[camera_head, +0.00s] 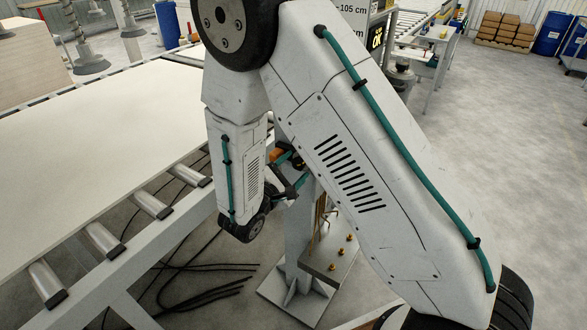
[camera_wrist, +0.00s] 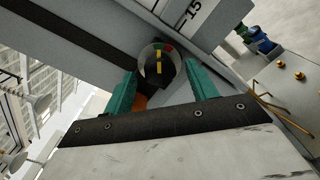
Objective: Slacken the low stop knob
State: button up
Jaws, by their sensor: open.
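In the wrist view a round, knob-like part (camera_wrist: 157,62) has a dark face with a yellow bar and small red and green marks. It sits on a grey post with a scale reading 15. I cannot tell for sure that it is the low stop knob. My gripper (camera_wrist: 161,72) is open, its teal fingers on either side of the round part; contact cannot be made out. An orange part (camera_wrist: 141,101) shows below it, partly hidden by the left finger. In the head view my gripper (camera_head: 297,180) is mostly hidden by my arm, near an orange part (camera_head: 277,154).
A roller conveyor (camera_head: 105,240) with a large pale panel (camera_head: 90,150) lies left of my arm. A metal base plate (camera_head: 333,265) with brass fittings stands below. Black cables (camera_head: 190,285) lie on the floor.

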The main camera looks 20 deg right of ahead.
jog(key=c, duration=1)
jog(key=shift+n, duration=0.3)
jog(key=n, duration=0.3)
jog(key=shift+n, duration=1.7)
jog(key=o, duration=1)
